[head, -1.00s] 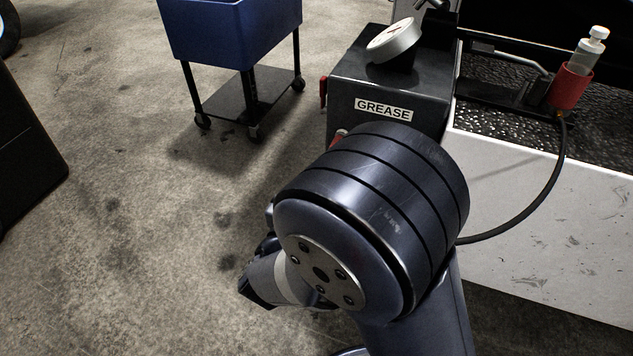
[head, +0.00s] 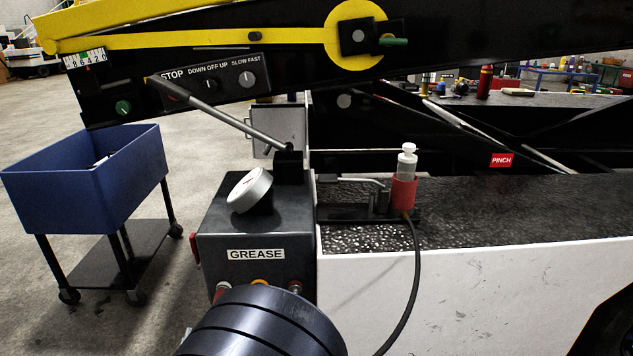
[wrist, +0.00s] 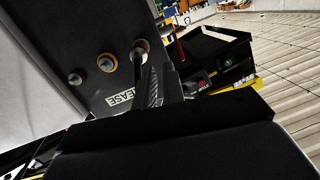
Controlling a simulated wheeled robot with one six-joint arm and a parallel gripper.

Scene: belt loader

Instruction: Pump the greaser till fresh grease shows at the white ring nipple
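The grey greaser box (head: 255,225) carries a GREASE label and a round gauge (head: 249,190). Its long pump lever (head: 215,112) slants up to the left. My arm hides the box's lower front in the head view.
A clear bottle with a white cap stands in a red holder (head: 403,194); a black hose (head: 415,290) hangs from it. The yellow-and-black boom (head: 350,45) with its control panel crosses above. A blue cart (head: 85,185) stands left. Open floor lies between.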

